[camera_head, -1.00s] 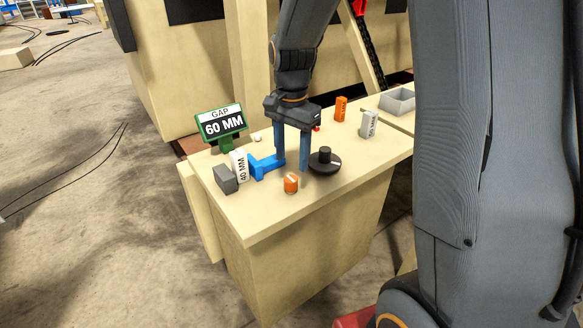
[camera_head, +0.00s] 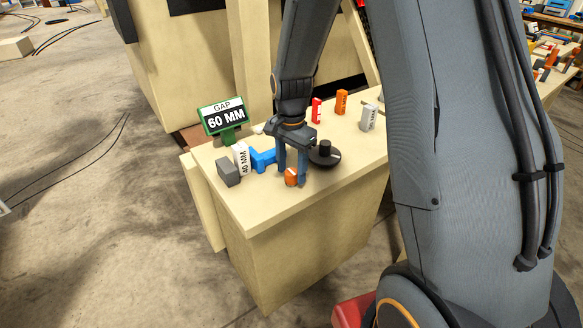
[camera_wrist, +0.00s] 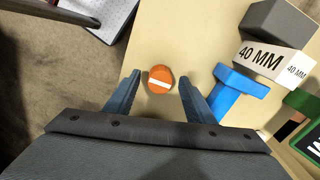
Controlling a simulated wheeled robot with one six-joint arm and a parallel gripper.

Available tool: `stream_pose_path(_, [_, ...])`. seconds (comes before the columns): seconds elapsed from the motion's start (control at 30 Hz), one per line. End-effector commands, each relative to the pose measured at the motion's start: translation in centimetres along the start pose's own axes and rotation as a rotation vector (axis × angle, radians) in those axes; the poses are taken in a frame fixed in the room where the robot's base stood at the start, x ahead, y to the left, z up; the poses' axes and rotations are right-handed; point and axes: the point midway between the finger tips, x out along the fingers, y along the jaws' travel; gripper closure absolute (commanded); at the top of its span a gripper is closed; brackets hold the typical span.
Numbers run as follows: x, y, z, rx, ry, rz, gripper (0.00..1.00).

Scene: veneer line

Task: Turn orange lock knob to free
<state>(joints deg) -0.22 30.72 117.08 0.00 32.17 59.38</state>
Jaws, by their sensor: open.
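The orange lock knob (camera_head: 291,177) is a short round knob with a white stripe, near the front edge of the cream bench top. In the wrist view the knob (camera_wrist: 160,79) sits between the two finger tips, and its stripe runs nearly crosswise. My gripper (camera_head: 291,176) is open and points down over the knob. In the wrist view my gripper (camera_wrist: 161,77) shows a gap between each finger and the knob. The fingers partly hide the knob in the head view.
A blue clamp-like piece (camera_head: 262,159), a white 40 MM block (camera_head: 242,158) and a grey block (camera_head: 229,172) stand left of my gripper. A black hand dial (camera_head: 325,155) is close on the right. A GAP 60 MM sign (camera_head: 224,118) and red, orange and grey blocks stand behind.

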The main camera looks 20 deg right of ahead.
Motion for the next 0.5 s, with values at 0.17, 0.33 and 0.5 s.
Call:
stream_pose_path(0.17, [-0.02,0.01,0.01,0.000,0.000,0.000,0.68])
stream_pose_path(0.33, [-0.03,0.01,0.01,0.000,0.000,0.000,0.92])
stream_pose_path(0.5, [-0.05,0.02,0.01,-0.010,0.000,0.001,0.92])
